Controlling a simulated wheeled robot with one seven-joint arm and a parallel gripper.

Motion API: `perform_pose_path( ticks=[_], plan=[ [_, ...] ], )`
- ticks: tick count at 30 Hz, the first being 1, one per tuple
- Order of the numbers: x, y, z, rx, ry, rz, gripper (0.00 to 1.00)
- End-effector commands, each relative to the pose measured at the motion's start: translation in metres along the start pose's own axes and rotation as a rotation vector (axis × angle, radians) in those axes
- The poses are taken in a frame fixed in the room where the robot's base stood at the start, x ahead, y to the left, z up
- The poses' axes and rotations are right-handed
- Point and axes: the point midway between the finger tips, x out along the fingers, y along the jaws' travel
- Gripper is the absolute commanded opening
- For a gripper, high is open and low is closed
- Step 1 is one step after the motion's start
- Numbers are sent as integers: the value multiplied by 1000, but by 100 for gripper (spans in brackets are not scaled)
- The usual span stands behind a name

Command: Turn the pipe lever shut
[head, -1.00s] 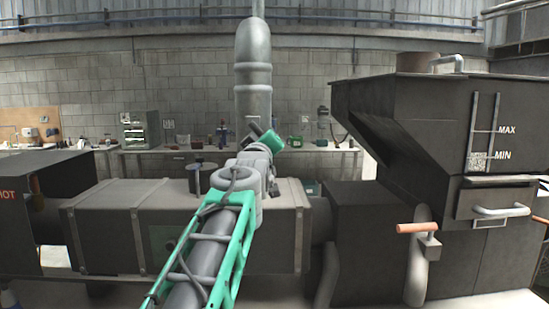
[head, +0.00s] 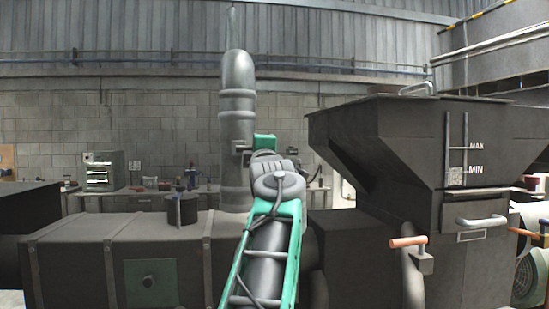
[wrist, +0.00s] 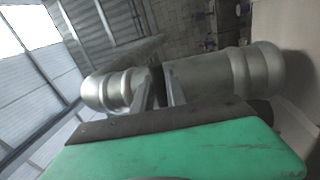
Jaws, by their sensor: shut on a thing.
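The tall grey vertical pipe (head: 237,110) rises behind the dark box duct in the head view. It lies across the wrist view (wrist: 205,80). My gripper (head: 243,149), with its green body, is level at the front of this pipe. In the wrist view its two fingers (wrist: 159,93) reach toward the pipe, close together, with a dark gap or part between their tips. They are shut on a small part there, which looks to be the pipe lever; the fingers and green body hide most of it, so its angle cannot be read.
A copper-coloured handle (head: 408,242) sits on a short grey pipe at right, apart from my gripper. A dark hopper (head: 400,150) with a grey handle (head: 481,221) stands there. A workbench stands behind.

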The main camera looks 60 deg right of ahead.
Motion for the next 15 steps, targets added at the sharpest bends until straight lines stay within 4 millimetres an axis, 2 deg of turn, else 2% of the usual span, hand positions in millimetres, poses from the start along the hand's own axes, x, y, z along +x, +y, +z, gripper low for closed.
perform_pose_path(
  ticks=[6, 15],
  plan=[
    [1, 2, -10, -44, 27, 0, 0],
    [1, 3, -10, -53, 29, 0, 0]
  ],
)
